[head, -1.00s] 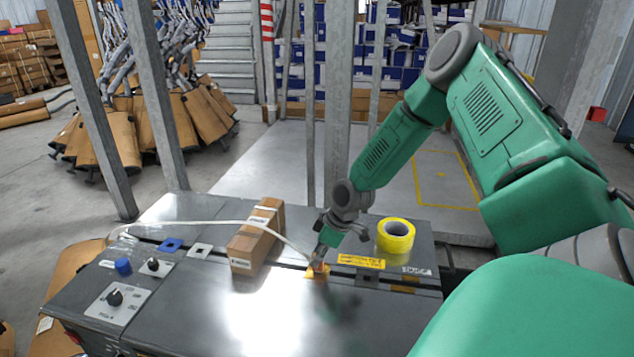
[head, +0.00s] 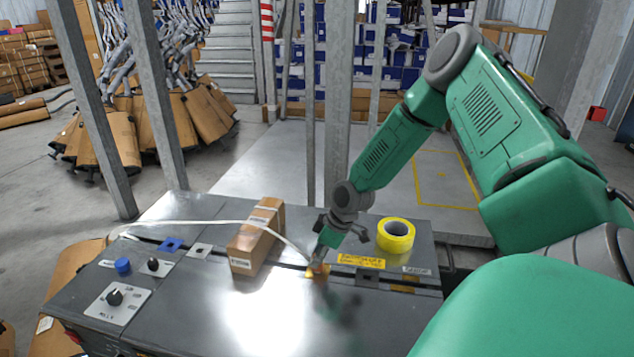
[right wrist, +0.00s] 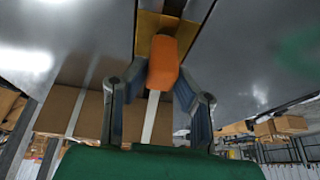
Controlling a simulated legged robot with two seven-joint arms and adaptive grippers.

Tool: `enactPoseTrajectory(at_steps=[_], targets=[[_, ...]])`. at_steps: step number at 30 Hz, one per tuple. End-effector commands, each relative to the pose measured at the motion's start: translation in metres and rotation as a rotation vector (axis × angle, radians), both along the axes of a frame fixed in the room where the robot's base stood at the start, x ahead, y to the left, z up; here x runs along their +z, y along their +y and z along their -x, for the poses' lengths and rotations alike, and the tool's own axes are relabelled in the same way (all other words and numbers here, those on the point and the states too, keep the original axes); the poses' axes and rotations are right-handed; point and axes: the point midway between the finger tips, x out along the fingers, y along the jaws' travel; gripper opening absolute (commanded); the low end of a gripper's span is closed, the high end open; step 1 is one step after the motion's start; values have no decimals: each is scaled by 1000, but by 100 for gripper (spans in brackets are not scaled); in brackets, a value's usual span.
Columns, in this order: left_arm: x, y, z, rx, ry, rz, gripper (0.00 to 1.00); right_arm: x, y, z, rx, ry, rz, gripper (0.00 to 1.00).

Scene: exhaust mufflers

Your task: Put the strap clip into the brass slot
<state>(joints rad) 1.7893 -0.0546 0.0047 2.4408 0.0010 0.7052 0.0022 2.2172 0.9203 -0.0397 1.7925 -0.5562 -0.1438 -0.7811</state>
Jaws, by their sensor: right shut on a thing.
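The strap clip (right wrist: 163,62) is an orange block on the end of a white strap (head: 208,222). My right gripper (right wrist: 158,85) is shut on the clip, with one finger on each side of it. In the head view my right gripper (head: 320,258) is low over the machine top, and the clip is mostly hidden there. The brass slot plate (right wrist: 150,25) lies right at the far end of the clip in the right wrist view. I cannot tell whether the clip's tip is inside the slot. My left gripper is not in view.
A yellow tape roll (head: 396,234) lies to the right. A blue knob (head: 122,265) and a black dial (head: 115,297) are at the left.

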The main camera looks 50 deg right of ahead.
Motion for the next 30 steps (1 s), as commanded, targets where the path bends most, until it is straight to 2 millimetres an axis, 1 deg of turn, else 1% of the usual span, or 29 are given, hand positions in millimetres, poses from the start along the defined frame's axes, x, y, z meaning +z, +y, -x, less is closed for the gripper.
enactPoseTrajectory(at_steps=[4, 5, 6, 7, 16, 20, 23, 30], targets=[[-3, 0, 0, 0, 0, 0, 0, -4, 0, 0, 0, 0, 0, 0], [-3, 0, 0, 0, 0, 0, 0, -3, 0, 0, 0, 0, 0, 29], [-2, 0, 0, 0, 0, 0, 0, -3, 0, 0, 0, 0, 0, 44], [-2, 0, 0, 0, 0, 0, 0, -3, 0, 0, 0, 0, 0, 47], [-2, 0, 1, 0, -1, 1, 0, -2, 0, 0, 0, 0, 0, 47], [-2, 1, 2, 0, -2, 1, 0, 4, -2, 1, 0, -2, 0, 47], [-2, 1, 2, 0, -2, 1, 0, 14, -3, 4, 0, -2, 0, 47], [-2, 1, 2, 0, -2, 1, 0, 49, -11, 16, 1, -4, 0, 47]])
